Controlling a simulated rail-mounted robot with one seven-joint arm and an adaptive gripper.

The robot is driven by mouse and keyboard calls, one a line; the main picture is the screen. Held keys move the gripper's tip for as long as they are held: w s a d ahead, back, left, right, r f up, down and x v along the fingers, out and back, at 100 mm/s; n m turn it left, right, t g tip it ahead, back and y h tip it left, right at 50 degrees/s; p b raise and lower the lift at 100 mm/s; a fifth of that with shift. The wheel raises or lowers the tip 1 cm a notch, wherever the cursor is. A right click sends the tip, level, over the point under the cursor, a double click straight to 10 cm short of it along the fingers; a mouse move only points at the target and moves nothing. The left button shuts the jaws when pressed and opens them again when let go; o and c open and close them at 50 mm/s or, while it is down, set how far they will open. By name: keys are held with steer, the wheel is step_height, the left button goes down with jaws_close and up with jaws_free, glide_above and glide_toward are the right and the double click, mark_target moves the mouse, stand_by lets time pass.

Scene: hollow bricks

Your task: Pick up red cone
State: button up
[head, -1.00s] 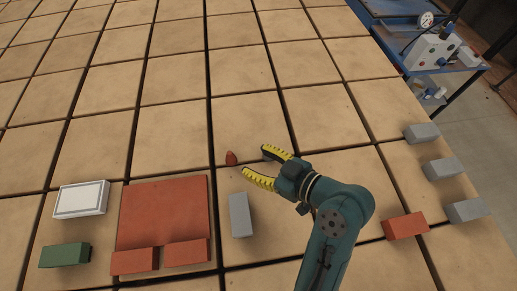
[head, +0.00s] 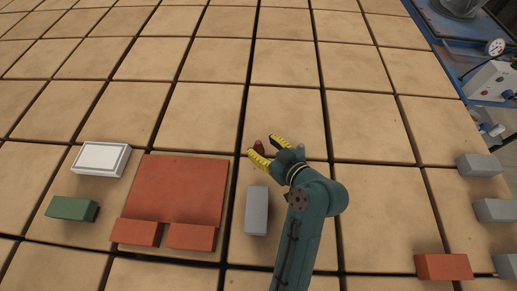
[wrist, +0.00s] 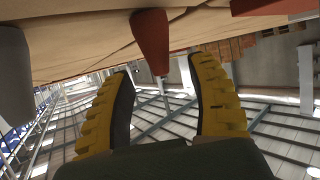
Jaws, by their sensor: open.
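The small red cone (head: 259,144) stands on the tan tiled surface, beside the tips of my gripper (head: 263,147) in the head view. In the wrist view, where the surface is along the top, the red cone (wrist: 150,42) hangs inverted, ahead of and roughly between the two yellow-and-black fingers (wrist: 161,72). My gripper is open and empty, with a clear gap between its fingers. The cone's lower part is partly hidden by the fingers in the head view. Contact cannot be told.
A grey piece (head: 299,148) is just right of my gripper; a grey piece also shows in the wrist view (wrist: 14,75). A grey brick (head: 257,210), red plate (head: 180,190), two red bricks (head: 137,232), white box (head: 101,158) and green brick (head: 72,208) lie nearby. Far tiles are clear.

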steer(key=x, duration=0.3)
steer(key=shift+s, duration=0.1)
jaws_close()
